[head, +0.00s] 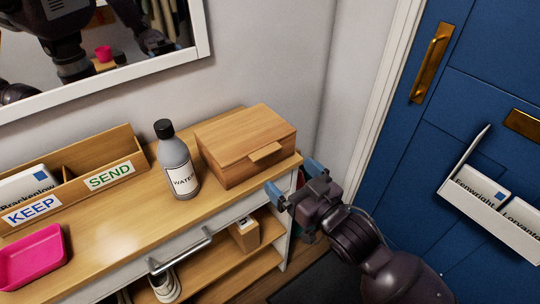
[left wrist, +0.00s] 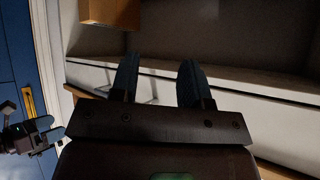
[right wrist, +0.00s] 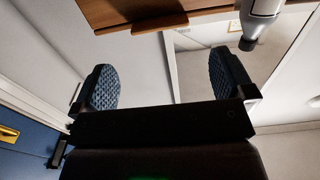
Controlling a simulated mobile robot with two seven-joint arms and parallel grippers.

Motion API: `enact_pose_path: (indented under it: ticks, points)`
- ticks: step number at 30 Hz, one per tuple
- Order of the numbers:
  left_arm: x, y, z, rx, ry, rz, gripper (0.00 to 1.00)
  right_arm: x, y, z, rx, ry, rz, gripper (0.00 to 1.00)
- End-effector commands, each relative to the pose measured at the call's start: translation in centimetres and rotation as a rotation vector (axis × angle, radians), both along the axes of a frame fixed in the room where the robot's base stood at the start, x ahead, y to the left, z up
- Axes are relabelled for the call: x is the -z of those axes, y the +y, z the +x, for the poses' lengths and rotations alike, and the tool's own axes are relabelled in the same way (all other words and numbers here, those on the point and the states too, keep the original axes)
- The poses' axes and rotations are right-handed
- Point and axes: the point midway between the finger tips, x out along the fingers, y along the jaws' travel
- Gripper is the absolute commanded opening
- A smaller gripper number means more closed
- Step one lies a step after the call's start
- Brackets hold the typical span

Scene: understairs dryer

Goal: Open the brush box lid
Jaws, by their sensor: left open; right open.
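The brush box (head: 245,150) is a wooden box on the right end of the cabinet top. Its lid (head: 244,132) looks shut, and a tab (head: 265,153) sticks out at its front edge. My right gripper (head: 295,180) is open and empty, just right of the box's front corner, apart from it. In the right wrist view the box's wood (right wrist: 125,12) and tab (right wrist: 155,25) show at the top, beyond the open fingers (right wrist: 168,85). My left gripper (left wrist: 158,80) is open and empty in the left wrist view; the head view does not show it directly.
A water bottle (head: 178,165) stands close to the left of the box. A KEEP/SEND sorter (head: 128,145) and a pink tray (head: 38,254) are further left. The blue door (head: 455,90) with a letter holder (head: 488,218) is at right. A drawer handle (head: 182,254) juts from the cabinet front.

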Motion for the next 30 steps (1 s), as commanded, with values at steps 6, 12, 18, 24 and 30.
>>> enact_pose_path:
  ticks: [6, 12, 18, 24, 30]
  points:
    - [0.6, -0.1, -0.1, -0.001, 0.008, -0.003, 0.43, 0.2, 2.2, 3.1, 0.000, 0.001, 0.002, 1.00]
    - [0.9, -0.3, 0.3, -0.002, 0.003, -0.007, 0.43, 0.2, 3.8, 5.3, 0.001, 0.002, 0.001, 1.00]
    - [1.0, -0.4, 0.5, -0.005, 0.003, -0.010, 0.43, 0.2, 4.6, 6.4, 0.001, 0.001, 0.000, 1.00]
    - [1.1, -0.3, 0.3, -0.006, 0.006, -0.009, 0.43, 0.0, 4.8, 6.6, 0.002, 0.000, 0.000, 1.00]
    - [1.2, -0.2, 0.1, -0.003, 0.011, -0.005, 0.43, 0.0, 4.7, 6.6, 0.002, 0.000, 0.000, 0.91]
